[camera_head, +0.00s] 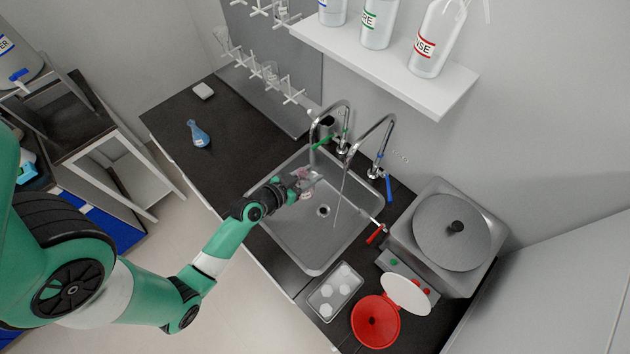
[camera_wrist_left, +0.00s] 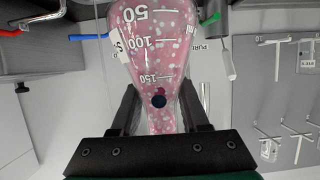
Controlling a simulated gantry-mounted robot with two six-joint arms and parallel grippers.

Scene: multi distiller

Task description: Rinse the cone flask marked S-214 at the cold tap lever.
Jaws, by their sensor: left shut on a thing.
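My left gripper (camera_head: 286,186) is shut on the neck of a cone flask (camera_head: 303,176) with speckled pink contents, over the left part of the sink (camera_head: 277,225). In the left wrist view the flask (camera_wrist_left: 158,50) fills the top centre. Its label (camera_wrist_left: 117,45) is cut by the flask's edge; only an "S" shows. A blue lever (camera_head: 389,188) stands beside the right gooseneck tap (camera_head: 375,130). A thin pale line drops below that tap's spout; I cannot tell whether it is water. The flask is left of this line and apart from it. My right gripper is out of view.
A green lever (camera_head: 321,143) is at the left tap, and a red lever (camera_head: 376,234) at the sink's right edge. A blue flask (camera_head: 199,134) stands on the left counter. A tray (camera_head: 335,291), red bin (camera_head: 376,321) and round-topped appliance (camera_head: 453,232) are to the right.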

